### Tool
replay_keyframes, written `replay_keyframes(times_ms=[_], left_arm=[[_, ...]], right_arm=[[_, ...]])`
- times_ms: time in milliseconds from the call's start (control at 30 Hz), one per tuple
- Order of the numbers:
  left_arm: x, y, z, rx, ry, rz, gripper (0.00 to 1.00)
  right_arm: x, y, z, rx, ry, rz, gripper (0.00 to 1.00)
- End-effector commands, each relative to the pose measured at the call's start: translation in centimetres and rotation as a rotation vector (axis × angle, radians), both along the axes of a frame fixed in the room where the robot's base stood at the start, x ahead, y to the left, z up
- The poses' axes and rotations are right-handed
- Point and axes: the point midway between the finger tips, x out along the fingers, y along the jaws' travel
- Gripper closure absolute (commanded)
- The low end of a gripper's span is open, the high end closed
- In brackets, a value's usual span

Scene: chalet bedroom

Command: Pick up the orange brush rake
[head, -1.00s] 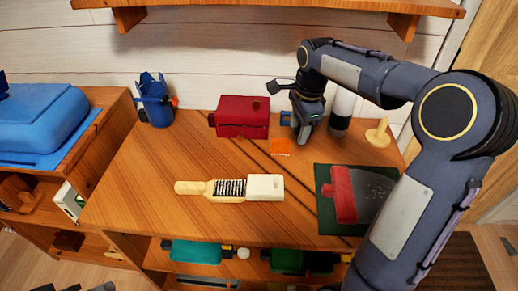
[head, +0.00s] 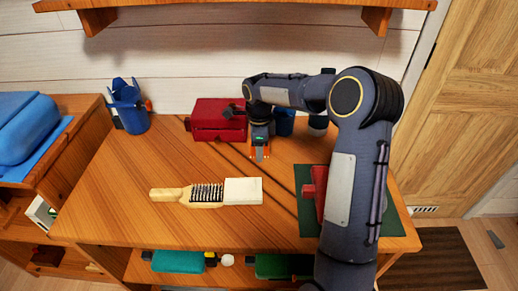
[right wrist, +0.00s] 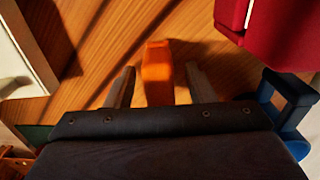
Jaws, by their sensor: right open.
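The orange brush rake (right wrist: 158,74) lies on the wooden desk top, below the red box in the head view. In the right wrist view it shows as an orange block between the two fingers. Only small orange edges of it show beside the fingertips in the head view. My right gripper (head: 260,154) is open and points down over it, with one finger (right wrist: 120,88) on each side. Small gaps seem to remain between the fingers and the block. Its lower part is hidden by the gripper body. My left gripper is not in view.
A red box (head: 218,119) and a blue object (right wrist: 287,98) stand close to the gripper. A wooden brush with a white block (head: 243,191) lies in front. A green board (head: 396,222) is partly behind my arm. A blue cup (head: 133,119) stands at back left.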

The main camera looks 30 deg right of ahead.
Motion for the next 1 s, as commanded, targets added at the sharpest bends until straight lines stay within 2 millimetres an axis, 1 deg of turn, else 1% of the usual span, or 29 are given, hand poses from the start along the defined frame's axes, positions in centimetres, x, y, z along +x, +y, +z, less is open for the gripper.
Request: replay_keyframes(times_ms=[167,400,533,833,1000], left_arm=[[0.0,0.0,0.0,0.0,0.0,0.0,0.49],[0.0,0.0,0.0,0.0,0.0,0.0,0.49],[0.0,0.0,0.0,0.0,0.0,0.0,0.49],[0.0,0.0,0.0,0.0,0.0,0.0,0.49],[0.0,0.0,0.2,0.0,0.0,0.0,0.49]], right_arm=[[0.0,0.0,0.0,0.0,-0.001,0.0,0.51],[0.0,0.0,0.0,0.0,0.0,0.0,0.82],[0.0,0.0,0.0,0.0,0.0,0.0,0.99],[0.0,0.0,0.3,0.0,-0.001,0.0,0.99],[0.1,0.0,1.7,-0.001,-0.004,0.0,0.99]])
